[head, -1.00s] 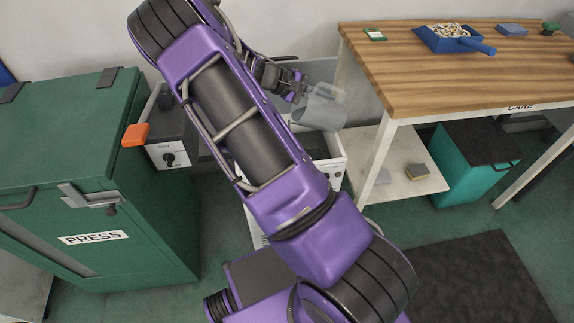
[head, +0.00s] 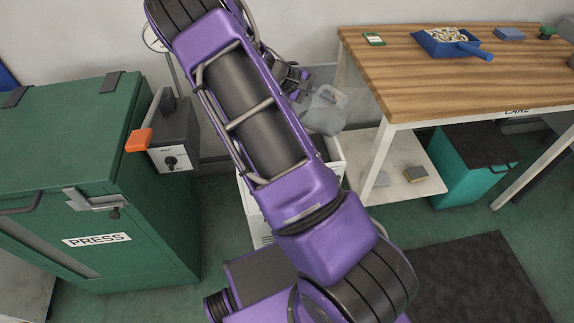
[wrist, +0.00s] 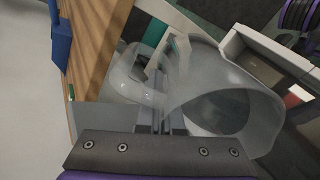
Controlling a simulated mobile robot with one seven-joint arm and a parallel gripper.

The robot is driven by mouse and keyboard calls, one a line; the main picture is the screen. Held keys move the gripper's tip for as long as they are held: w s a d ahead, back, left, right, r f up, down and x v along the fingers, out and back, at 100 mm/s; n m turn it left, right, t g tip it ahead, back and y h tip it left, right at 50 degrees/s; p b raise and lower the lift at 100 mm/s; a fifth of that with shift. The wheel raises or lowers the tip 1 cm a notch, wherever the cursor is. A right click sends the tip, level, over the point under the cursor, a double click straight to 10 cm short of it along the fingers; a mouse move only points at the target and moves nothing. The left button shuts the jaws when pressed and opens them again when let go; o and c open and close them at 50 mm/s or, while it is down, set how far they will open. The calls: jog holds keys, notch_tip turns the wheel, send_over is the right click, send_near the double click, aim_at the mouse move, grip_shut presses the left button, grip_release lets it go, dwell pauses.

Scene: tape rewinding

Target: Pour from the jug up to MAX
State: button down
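A clear, greyish jug (head: 326,112) hangs at the end of my arm, above a white open-topped unit (head: 333,158) beside the wooden bench. My gripper (head: 298,88) is partly hidden behind my arm in the head view. In the wrist view the fingers of my gripper (wrist: 165,112) are closed at the handle of the jug (wrist: 222,92), whose round body is to the right. The white unit's rim (wrist: 262,48) shows beyond the jug. I cannot make out liquid in the jug or a MAX mark.
The wooden bench (head: 385,62) at right carries a blue dustpan (head: 440,46). A green press cabinet (head: 70,170) and a grey control box with an orange part (head: 138,140) stand at left. A teal bin (head: 465,175) is under the bench. A dark mat (head: 470,275) lies on the floor.

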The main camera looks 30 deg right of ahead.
jog(key=shift+s+d+r+y+p, duration=0.15)
jog(key=shift+d+r+y+p, duration=0.3)
jog(key=shift+y, duration=0.35)
jog(key=shift+s+r+t+y+p, duration=0.1)
jog(key=shift+r+t+y+p, duration=0.25)
jog(key=shift+y+p, duration=0.6)
jog(key=shift+f+p, duration=0.1)
jog(key=shift+p, duration=0.4)
jog(key=shift+f+t+y, duration=0.15)
jog(key=shift+t+y, duration=0.1)
jog(key=shift+y, duration=0.3)
jog(key=y+p, duration=0.2)
jog(key=p, duration=0.1)
jog(key=shift+a+r+m+t, duration=0.15)
jog(key=shift+r+m+t, duration=0.15)
jog(key=shift+r, duration=0.1)
jog(key=shift+a+f+y+p, duration=0.2)
jog(key=shift+y+p, duration=0.2)
jog(key=shift+y, duration=0.4)
jog(key=shift+a+f+t+y, duration=0.35)
jog(key=shift+f+t+y, duration=0.05)
jog(key=shift+f+y, duration=0.45)
jog(key=shift+a+f+y, duration=0.3)
jog(key=shift+y, duration=0.05)
